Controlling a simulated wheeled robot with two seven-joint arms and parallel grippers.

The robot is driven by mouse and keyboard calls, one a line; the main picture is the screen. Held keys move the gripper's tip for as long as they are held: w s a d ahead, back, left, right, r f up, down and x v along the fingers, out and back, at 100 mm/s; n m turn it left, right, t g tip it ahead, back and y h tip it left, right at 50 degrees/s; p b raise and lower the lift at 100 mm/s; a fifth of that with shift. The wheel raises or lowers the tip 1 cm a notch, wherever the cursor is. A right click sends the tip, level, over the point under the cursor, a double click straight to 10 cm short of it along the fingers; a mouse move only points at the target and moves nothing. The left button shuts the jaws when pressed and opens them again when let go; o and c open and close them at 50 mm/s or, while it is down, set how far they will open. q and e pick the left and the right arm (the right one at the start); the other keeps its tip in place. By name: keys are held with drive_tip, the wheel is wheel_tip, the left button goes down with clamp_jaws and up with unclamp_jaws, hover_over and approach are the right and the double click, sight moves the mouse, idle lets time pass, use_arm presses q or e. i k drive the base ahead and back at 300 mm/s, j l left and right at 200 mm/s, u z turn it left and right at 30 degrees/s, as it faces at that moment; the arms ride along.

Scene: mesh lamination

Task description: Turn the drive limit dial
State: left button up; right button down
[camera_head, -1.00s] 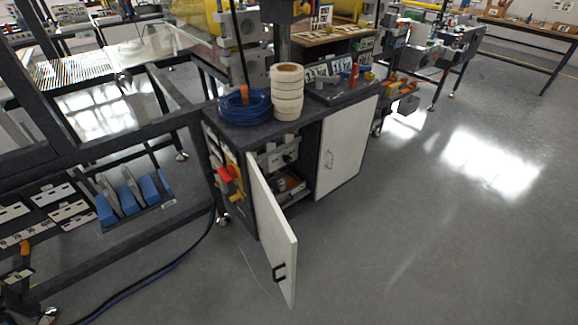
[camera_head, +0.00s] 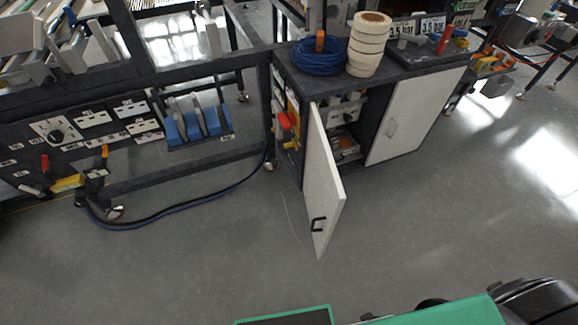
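A round dark dial (camera_head: 57,135) on a light plate sits on the dark control panel (camera_head: 22,135) at the left. Its label is too small to read, so I cannot tell whether it is the drive limit dial. Inside the open cabinet (camera_head: 297,150), a grey unit (camera_head: 346,110) with small dark knob-like parts is partly hidden behind the door. Neither of my grippers shows in the view.
The white cabinet door (camera_head: 322,185) stands open into the floor space. Blue coiled hose (camera_head: 320,57) and a stack of cream rolls (camera_head: 368,45) sit on the cabinet top. A dark cable (camera_head: 190,205) lies on the floor. Open floor lies in front.

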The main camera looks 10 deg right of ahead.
sight(348, 118)
drive_tip(key=l+u, duration=0.75)
drive_tip(key=k+l+u, duration=0.1)
drive_tip(key=l+u, duration=0.3)
drive_tip(key=k+l+u, duration=0.1)
drive_tip(key=l+u, duration=0.25)
drive_tip(key=k+l+u, duration=0.1)
drive_tip(key=k+l, duration=0.2)
drive_tip(key=l, duration=0.25)
drive_tip(key=k+l+u, duration=0.1)
drive_tip(key=k+l, duration=0.25)
drive_tip(key=l, duration=0.2)
drive_tip(key=k+l+u, duration=0.1)
drive_tip(key=k+l, duration=0.2)
drive_tip(key=l, duration=0.25)
drive_tip(key=k+l+u, duration=0.1)
drive_tip(key=k+l, duration=0.3)
drive_tip(key=l+z, duration=0.15)
